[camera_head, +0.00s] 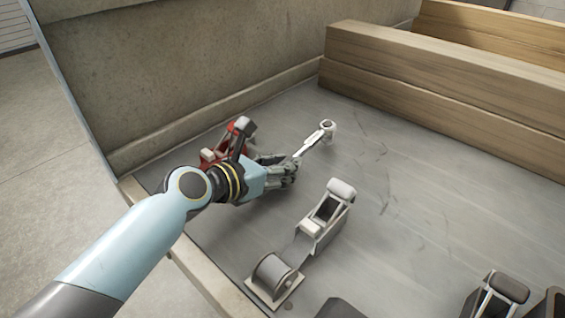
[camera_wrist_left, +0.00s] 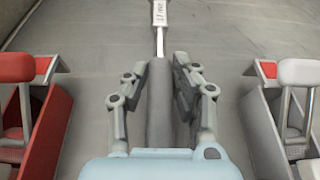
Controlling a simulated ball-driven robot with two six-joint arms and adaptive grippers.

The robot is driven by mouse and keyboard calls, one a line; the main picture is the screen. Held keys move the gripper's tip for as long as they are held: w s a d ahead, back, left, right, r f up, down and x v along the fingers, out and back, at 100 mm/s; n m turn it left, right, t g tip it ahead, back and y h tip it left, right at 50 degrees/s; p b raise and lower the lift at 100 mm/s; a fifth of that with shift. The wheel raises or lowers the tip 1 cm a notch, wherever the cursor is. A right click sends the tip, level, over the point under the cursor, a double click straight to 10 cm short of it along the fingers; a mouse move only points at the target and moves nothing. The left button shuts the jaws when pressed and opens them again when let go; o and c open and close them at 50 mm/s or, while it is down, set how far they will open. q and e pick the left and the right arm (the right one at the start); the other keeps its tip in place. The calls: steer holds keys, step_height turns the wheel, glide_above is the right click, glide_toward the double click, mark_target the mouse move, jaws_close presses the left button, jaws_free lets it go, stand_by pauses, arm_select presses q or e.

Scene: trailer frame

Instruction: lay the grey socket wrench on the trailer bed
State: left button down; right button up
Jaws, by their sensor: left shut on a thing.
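The grey socket wrench (camera_head: 313,141) has a pale shaft and a round head pointing away to the upper right in the head view. My left gripper (camera_head: 291,172) is shut on its grey handle. In the left wrist view the wrench's handle (camera_wrist_left: 160,105) stands upright between the fingers of the left gripper (camera_wrist_left: 160,85), and its shaft runs up out of the picture. The wrench is over the grey trailer bed (camera_head: 420,220); I cannot tell whether it touches the bed. My right gripper is not in view.
A red ratchet device (camera_head: 212,156) stands behind my left wrist, and a grey one (camera_head: 322,218) stands in front of it. Another ratchet device (camera_head: 492,297) is at the lower right. Wooden beams (camera_head: 440,85) lie at the back. The bed's middle right is clear.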

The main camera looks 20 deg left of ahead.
arm_select(q)
steer(key=shift+f+b, duration=0.45)
steer(key=shift+f, duration=0.4)
stand_by(0.3)
steer(key=shift+c, duration=1.4)
jaws_free()
steer(key=shift+o, duration=0.4)
steer(key=shift+o, duration=1)
steer(key=shift+f, duration=0.1)
